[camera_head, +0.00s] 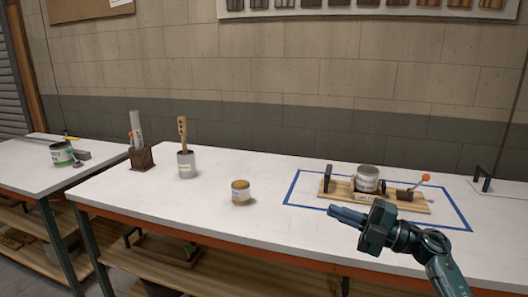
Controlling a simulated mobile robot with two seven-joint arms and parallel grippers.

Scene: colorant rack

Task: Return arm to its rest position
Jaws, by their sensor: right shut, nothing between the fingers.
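My right gripper (347,215) comes in from the lower right. Its fingers are together, empty, and point left above the white table, in front of the wooden fixture. The wooden fixture (413,205) sits inside a blue taped rectangle (300,205) and bears a grey can (367,178) and an orange-knobbed lever (425,178). A small can with an orange-brown top (240,192) stands on the table to the left of the tape. My left gripper is not in view.
A grey cup (186,165) with a wooden-handled tool and a brown holder (141,158) stand at the table's left. A second table (25,165) bears a green-labelled can (61,154). A black bracket (483,178) stands at the right. The table's middle front is clear.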

